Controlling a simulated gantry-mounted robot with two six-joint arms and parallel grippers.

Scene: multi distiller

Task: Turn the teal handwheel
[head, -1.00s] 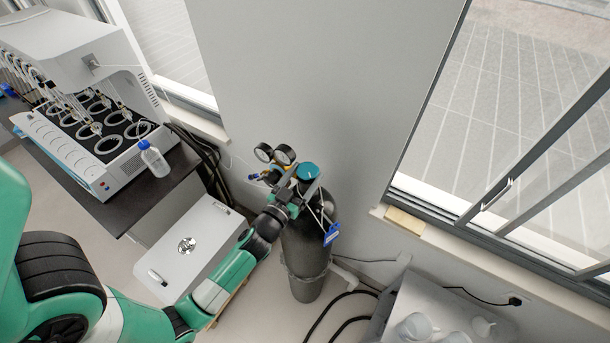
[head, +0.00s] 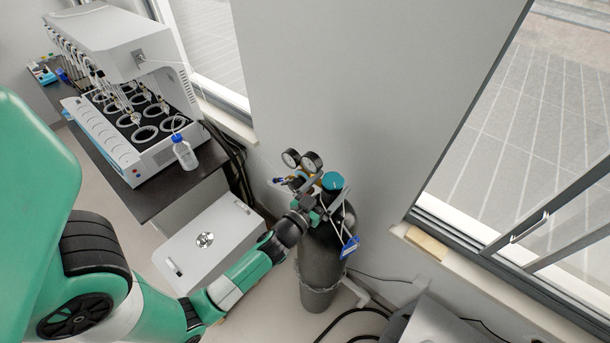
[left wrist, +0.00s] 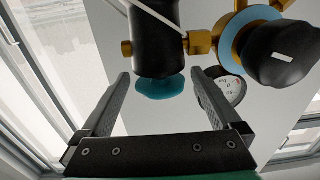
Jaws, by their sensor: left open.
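The teal handwheel (head: 333,180) sits on top of the dark gas cylinder (head: 322,255) in the head view. My left gripper (head: 328,190) is at the cylinder's top, with its fingers around the handwheel. In the left wrist view the teal handwheel (left wrist: 160,88) shows beyond the gripper palm, between the two spread fingers of my left gripper (left wrist: 161,76). Gaps show between the wheel and both fingers, so the gripper is open and not gripping it. The black valve body (left wrist: 157,35) hides part of the wheel. My right gripper is not in view.
Two round gauges (head: 302,159) and brass fittings (left wrist: 200,42) sit close beside the handwheel. A blue tag (head: 351,246) hangs at the cylinder. A white box (head: 212,240) stands left of it. A bench with a distiller (head: 125,100) and bottle (head: 184,152) is farther left.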

